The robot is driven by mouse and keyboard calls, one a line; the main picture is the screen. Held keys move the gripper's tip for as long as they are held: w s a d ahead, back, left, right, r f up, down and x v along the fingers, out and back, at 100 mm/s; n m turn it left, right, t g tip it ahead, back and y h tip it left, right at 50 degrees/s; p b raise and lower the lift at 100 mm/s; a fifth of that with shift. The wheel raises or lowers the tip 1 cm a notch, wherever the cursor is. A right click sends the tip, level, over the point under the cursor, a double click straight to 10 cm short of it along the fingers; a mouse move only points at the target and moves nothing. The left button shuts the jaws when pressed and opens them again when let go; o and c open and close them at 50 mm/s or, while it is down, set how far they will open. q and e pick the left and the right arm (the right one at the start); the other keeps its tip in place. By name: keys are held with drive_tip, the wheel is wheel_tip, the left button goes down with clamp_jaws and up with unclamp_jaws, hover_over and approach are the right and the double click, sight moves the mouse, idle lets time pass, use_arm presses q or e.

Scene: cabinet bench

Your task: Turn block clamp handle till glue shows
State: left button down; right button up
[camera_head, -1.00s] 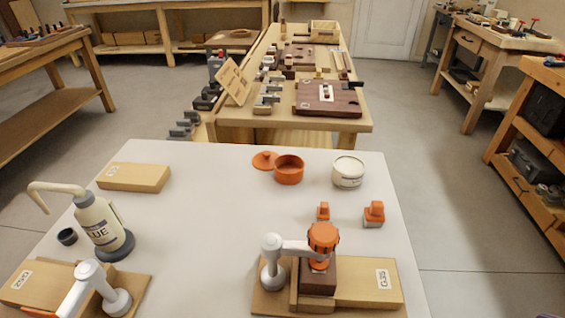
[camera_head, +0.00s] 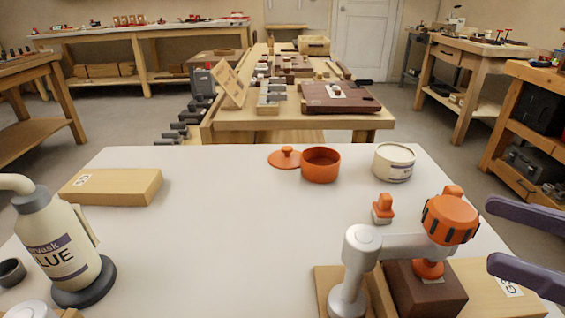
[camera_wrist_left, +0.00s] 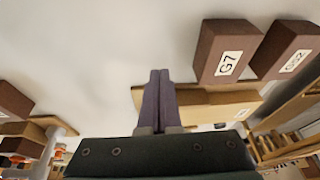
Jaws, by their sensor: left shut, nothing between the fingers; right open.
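The block clamp has a pale grey arm (camera_head: 362,262) and a round orange handle (camera_head: 450,218) with dark grips. It stands on a wooden base at the front right of the white table. Its orange foot rests on or just above a dark brown block (camera_head: 425,290); I cannot tell which. My right gripper (camera_head: 490,237) is open, its two purple fingers coming in from the right edge, just right of the handle and apart from it in the picture. My left gripper (camera_wrist_left: 159,80) is shut and empty in the left wrist view. No glue squeeze-out is visible at the block.
A glue bottle (camera_head: 62,245) stands at the front left, a light wooden block (camera_head: 110,186) behind it. An orange pot (camera_head: 320,164), white tub (camera_head: 394,162) and small orange-topped piece (camera_head: 383,208) stand beyond the clamp. Dark block G7 (camera_wrist_left: 225,52) shows in the left wrist view. Mid-table is clear.

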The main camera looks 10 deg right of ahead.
sight(448, 222)
drive_tip(key=shift+w+a, duration=0.35)
drive_tip(key=shift+a, duration=0.2)
drive_tip(key=x, duration=0.7)
drive_tip(key=shift+w+a, duration=0.3)
clamp_jaws()
